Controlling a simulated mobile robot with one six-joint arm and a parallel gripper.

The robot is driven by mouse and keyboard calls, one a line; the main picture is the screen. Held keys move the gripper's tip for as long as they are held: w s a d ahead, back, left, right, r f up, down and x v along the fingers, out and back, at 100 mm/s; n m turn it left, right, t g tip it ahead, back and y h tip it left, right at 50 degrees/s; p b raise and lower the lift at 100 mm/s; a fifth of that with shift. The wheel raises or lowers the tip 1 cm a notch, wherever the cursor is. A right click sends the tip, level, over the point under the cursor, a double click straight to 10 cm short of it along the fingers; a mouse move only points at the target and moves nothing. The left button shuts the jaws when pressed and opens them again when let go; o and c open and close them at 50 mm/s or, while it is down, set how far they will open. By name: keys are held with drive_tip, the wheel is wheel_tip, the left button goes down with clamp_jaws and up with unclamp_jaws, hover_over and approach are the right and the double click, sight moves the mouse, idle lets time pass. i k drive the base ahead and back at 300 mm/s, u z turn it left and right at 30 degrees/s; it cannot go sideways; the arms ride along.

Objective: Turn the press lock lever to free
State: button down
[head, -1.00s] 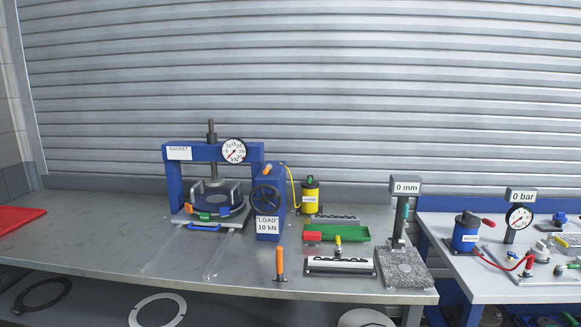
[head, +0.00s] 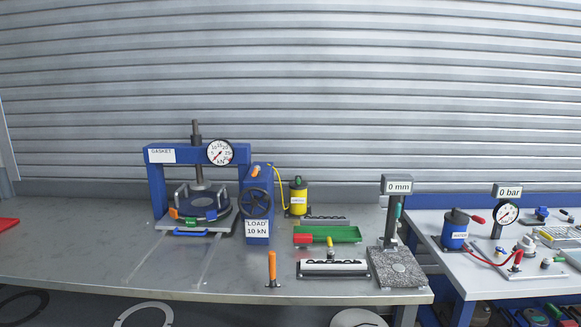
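The blue press (head: 158,190) stands on the steel bench at left, with a round dial and a central screw coming down on a dark round stack (head: 203,206). An orange piece (head: 174,213) and a small green tag (head: 190,222) sit at the front of its plate; the tag's writing is too small to read. A short orange handle (head: 256,171) tops the blue housing with a black handwheel (head: 257,203) and a "LOAD 10 kN" sign. An upright orange lever (head: 272,267) stands at the bench front. I cannot tell which orange part is the lock lever. My gripper is not in view.
A yellow canister (head: 298,196), a green tray (head: 338,235), a slotted rack (head: 333,267) and a gauge stand reading 0 mm (head: 396,187) lie right of the press. A second bench holds a blue water canister (head: 455,231). Bench front left is clear.

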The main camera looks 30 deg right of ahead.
sight(255, 172)
drive_tip(key=z, duration=0.6)
drive_tip(key=k, duration=1)
drive_tip(key=u, duration=0.05)
drive_tip(key=i, duration=0.85)
drive_tip(key=z, duration=0.05)
